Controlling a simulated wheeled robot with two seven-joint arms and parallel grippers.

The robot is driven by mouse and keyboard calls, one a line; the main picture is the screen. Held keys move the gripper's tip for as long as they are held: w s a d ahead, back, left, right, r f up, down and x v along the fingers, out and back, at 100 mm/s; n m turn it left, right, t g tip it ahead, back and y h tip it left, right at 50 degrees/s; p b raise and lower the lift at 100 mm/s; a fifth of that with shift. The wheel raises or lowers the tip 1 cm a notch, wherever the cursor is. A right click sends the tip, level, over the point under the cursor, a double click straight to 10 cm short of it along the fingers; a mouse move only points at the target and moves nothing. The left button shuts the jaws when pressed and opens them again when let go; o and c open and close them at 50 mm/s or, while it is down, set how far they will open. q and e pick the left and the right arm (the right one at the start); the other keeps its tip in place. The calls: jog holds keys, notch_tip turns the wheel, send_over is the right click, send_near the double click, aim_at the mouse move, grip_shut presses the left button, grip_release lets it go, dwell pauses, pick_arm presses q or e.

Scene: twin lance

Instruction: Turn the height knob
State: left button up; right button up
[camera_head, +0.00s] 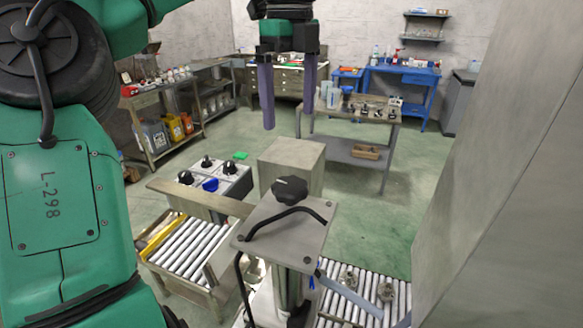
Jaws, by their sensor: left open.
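A black lobed knob (291,187), likely the height knob, sits on top of a grey metal plate (285,230) in the centre of the head view. A curved black bar or cable (285,220) lies across the plate in front of it. My left gripper (289,120) hangs from the top of the picture with its two long purple fingers pointing down and spread apart. It is open and empty, above the knob in the picture and apart from it. My right gripper does not show.
A white control box (226,180) with several black knobs and one blue knob stands left of the plate. Roller conveyors (185,248) lie at lower left and lower right (345,300). A beige block (291,160) stands behind the knob. A grey pillar (490,190) fills the right.

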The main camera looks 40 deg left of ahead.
aim_at(289, 182)
pick_arm(q)
notch_tip(289, 182, down, 15)
jog(key=m, duration=0.4)
jog(key=m+p, duration=0.1)
jog(key=m, duration=0.4)
jog(key=shift+a+r, duration=0.1)
jog(key=shift+r, duration=0.1)
jog(key=c, duration=1.1)
jog(key=shift+f, duration=0.1)
jog(key=shift+f+n+b, duration=0.15)
jog(key=shift+n+b, duration=0.7)
jog(key=shift+n, duration=0.15)
jog(key=shift+a+n+b, duration=0.1)
jog(key=shift+n+b, duration=0.2)
jog(key=shift+n, duration=0.4)
jog(key=shift+r+n, duration=0.3)
jog(key=shift+n, duration=0.3)
jog(key=o, duration=1.1)
